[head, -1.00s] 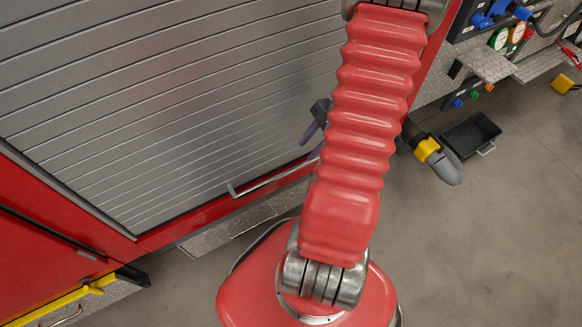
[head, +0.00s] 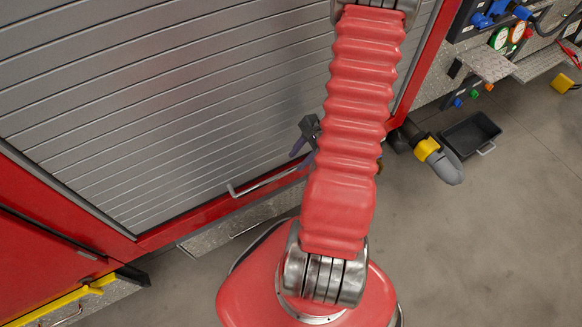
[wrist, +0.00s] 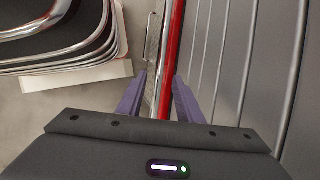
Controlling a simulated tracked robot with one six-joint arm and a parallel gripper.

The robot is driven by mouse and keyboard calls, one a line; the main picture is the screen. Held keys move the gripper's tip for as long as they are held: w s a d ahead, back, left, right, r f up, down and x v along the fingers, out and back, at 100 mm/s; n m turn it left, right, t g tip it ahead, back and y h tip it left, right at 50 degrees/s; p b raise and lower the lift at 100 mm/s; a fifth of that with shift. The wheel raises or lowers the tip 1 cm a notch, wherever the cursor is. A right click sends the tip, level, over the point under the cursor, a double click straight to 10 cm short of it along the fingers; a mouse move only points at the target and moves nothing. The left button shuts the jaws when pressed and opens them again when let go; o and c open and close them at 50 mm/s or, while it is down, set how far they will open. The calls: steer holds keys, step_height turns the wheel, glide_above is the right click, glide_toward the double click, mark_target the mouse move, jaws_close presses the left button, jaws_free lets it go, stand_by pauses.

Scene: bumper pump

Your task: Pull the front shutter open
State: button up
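The grey slatted front shutter (head: 150,110) fills the left of the head view and looks closed down to its red sill. A thin silver handle bar (head: 262,186) runs along its lower edge; its right part is hidden behind my gripper and arm. My gripper (head: 299,153) is just left of my red arm, in front of the lower right of the shutter. In the wrist view, the two purple fingers of my gripper (wrist: 159,75) are apart. A silver bar (wrist: 164,88), likely the handle, lies in line between them; I cannot tell whether they touch it. Shutter slats (wrist: 235,60) show at right.
A diamond-plate step (head: 235,225) runs below the sill. A pump panel (head: 495,20) with gauges, a grey hose elbow with yellow collar (head: 427,150) and a black tray (head: 470,132) are at right. Floor at lower right is clear.

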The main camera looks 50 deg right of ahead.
mark_target(288, 171)
steer(key=shift+x, duration=3.35)
steer(key=shift+c, duration=0.5)
jaws_close()
